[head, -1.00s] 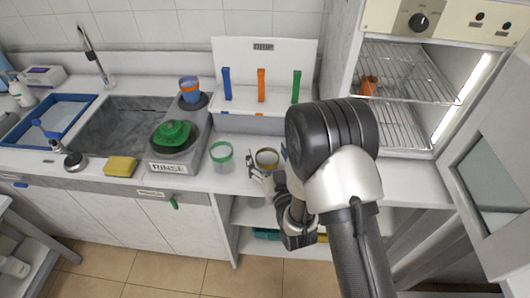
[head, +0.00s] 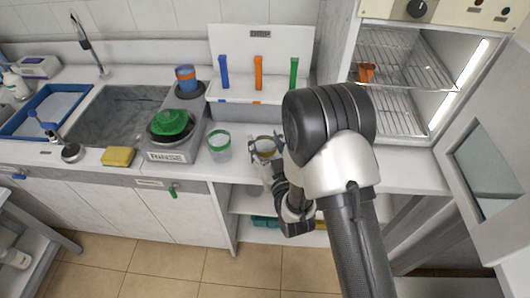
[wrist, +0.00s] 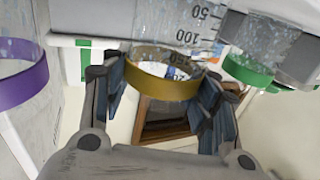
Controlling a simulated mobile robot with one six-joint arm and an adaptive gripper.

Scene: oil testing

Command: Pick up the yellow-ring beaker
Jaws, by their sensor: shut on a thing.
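The yellow-ring beaker (head: 265,144) is clear and stands on the counter, right of a green-ring beaker (head: 219,146). In the wrist view the yellow-ring beaker (wrist: 163,84) lies between my fingers, its yellow band across the middle. My gripper (wrist: 163,92) is shut on it, with a finger at each side. In the head view my gripper (head: 267,157) reaches it from the front right, and my arm hides part of the area. The green-ring beaker also shows in the wrist view (wrist: 250,68) on the right, close to the right finger.
A purple-ring beaker (wrist: 22,85) shows at the left of the wrist view. The drip rack (head: 262,50) stands behind the beakers. An open cabinet with wire shelves (head: 405,75) stands at right.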

